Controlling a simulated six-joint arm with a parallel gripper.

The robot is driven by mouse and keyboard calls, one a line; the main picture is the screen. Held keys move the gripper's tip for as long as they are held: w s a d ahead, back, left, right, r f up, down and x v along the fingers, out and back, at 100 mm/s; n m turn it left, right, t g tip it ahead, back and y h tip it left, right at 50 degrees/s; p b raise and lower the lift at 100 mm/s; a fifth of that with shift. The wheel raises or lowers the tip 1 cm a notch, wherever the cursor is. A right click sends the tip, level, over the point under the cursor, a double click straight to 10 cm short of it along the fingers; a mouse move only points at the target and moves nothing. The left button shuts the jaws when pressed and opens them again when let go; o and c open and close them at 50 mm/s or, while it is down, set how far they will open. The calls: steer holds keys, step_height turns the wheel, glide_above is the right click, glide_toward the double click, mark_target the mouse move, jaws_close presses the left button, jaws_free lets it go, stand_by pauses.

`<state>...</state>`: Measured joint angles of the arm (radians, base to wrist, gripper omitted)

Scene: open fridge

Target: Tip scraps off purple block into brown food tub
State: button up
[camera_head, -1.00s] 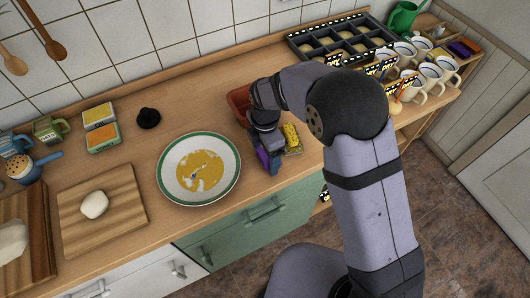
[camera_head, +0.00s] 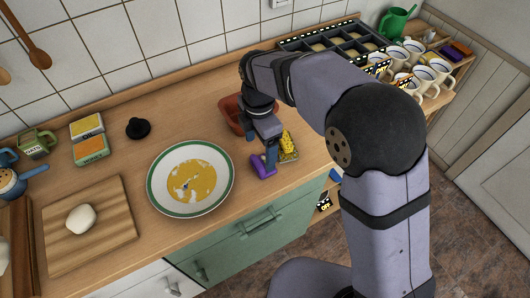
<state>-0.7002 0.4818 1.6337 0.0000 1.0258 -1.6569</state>
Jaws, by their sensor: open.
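The purple block (camera_head: 262,166) lies on the counter just right of the plate, beside my gripper's fingers. My gripper (camera_head: 270,156) points down, open, at the block's right end; whether it touches the block cannot be told. The brown food tub (camera_head: 232,112) stands behind my gripper, partly hidden by my arm, and its inside is mostly hidden. The white plate with a green rim (camera_head: 160,192) holds yellow-brown food remains (camera_head: 192,182). No scraps can be made out on the block.
A bumpy yellow thing (camera_head: 287,143) lies on a small greenish piece right of my gripper. A cutting board (camera_head: 110,245) with a white lump (camera_head: 81,218) is at left. Mugs (camera_head: 425,80) and a dark divided tray (camera_head: 300,45) stand at back right. The counter's front edge is close.

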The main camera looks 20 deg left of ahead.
steer(key=d+m, duration=0.7)
steer(key=d, duration=0.3)
steer(key=s+d+f+m, duration=0.1)
steer(key=s+d+m, duration=0.5)
steer(key=d+m, duration=0.3)
steer(key=s+d+f+m, duration=0.1)
steer(key=s+d+m, duration=0.5)
steer(key=d+m, duration=0.3)
steer(key=shift+d+f+m, duration=0.3)
steer(key=shift+d+m, duration=0.1)
steer(key=shift+m, duration=0.6)
steer(key=shift+o, duration=0.3)
steer(key=shift+a, duration=0.1)
